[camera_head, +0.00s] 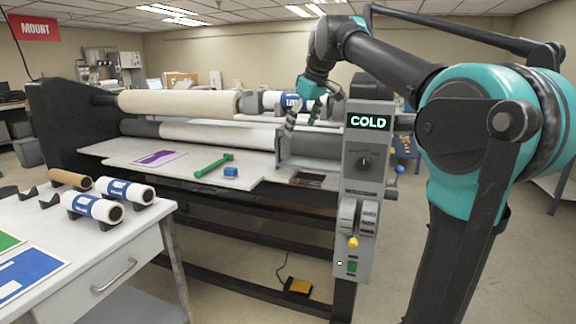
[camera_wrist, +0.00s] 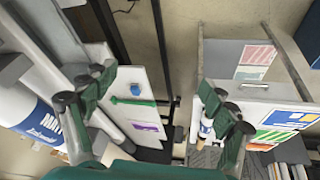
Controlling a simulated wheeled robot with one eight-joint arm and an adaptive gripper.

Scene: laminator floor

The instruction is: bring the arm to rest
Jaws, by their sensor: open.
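My arm (camera_head: 395,55) reaches in from the right and bends over the laminator, with its wrist pointing down. My gripper (camera_head: 304,116) hangs above the right end of the laminator, just left of the COLD panel (camera_head: 368,147). In the wrist view my gripper (camera_wrist: 158,88) has its fingers spread wide, with nothing between them but floor and laminator further below. It is open and empty. In the head view the fingers overlap the roll behind them, and I cannot tell the exact gap to the machine.
The laminator's feed table (camera_head: 115,152) carries a purple print (camera_head: 158,158), a green tool (camera_head: 213,165) and a blue block (camera_head: 231,172). A side table (camera_head: 135,236) with film rolls (camera_head: 126,190) and prints stands front left. A yellow pedal (camera_head: 299,286) lies on the floor.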

